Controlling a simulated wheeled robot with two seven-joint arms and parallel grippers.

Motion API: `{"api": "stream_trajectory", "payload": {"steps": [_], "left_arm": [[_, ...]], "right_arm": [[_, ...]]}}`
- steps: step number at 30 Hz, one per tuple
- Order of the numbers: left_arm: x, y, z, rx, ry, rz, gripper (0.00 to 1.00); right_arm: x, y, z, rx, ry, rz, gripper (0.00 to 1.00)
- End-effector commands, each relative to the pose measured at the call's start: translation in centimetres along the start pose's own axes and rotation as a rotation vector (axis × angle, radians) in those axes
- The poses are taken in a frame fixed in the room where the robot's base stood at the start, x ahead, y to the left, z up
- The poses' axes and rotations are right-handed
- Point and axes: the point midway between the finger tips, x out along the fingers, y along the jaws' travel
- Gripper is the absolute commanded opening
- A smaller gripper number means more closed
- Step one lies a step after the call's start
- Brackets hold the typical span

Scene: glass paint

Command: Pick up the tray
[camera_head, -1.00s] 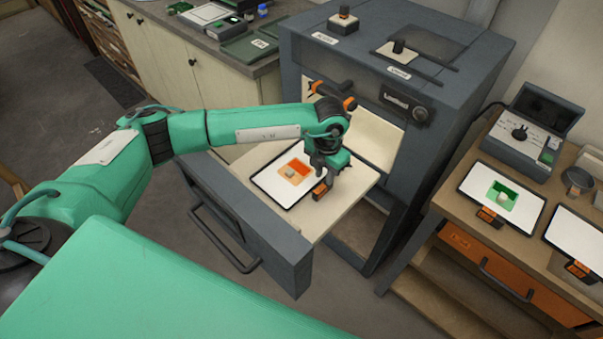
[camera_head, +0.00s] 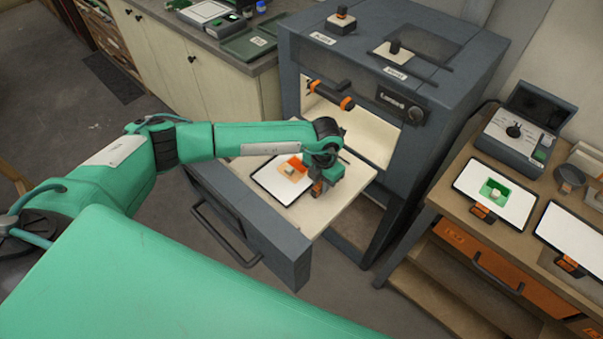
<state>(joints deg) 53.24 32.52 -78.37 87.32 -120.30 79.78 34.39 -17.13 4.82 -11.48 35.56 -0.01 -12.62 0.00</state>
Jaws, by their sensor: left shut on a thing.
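A white tray (camera_head: 270,184) with a dark rim lies on the pale board of a pulled-out drawer (camera_head: 306,220). An orange patch with a small pale piece (camera_head: 289,169) sits on the tray. My left gripper (camera_head: 318,188) is at the tray's right edge, pointing down. It is shut on the tray's orange-and-black handle, mostly hidden by the gripper and wrist. The tray looks flat on the board; I cannot tell whether it is lifted. My right gripper is not in view.
The dark kiln-like cabinet (camera_head: 440,70) stands open behind the drawer, with an orange-ended handle (camera_head: 330,95) jutting out. On the right bench are a white tray with a green patch (camera_head: 470,182), another white tray (camera_head: 575,235) and a control box (camera_head: 520,140).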

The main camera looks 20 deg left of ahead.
Motion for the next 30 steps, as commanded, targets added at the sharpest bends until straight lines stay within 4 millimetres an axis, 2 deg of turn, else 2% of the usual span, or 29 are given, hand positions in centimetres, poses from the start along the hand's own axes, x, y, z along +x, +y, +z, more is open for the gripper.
{"api": "stream_trajectory", "payload": {"steps": [8,21,30], "left_arm": [[-1.0,0.0,0.2,0.000,-0.005,-0.001,0.00],[-8.7,0.1,0.1,0.000,-0.004,0.001,0.00],[-11.4,0.0,0.1,0.000,-0.002,0.001,0.00]], "right_arm": [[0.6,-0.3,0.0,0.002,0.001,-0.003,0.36],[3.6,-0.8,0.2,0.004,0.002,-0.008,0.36],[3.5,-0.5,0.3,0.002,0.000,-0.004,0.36]]}}
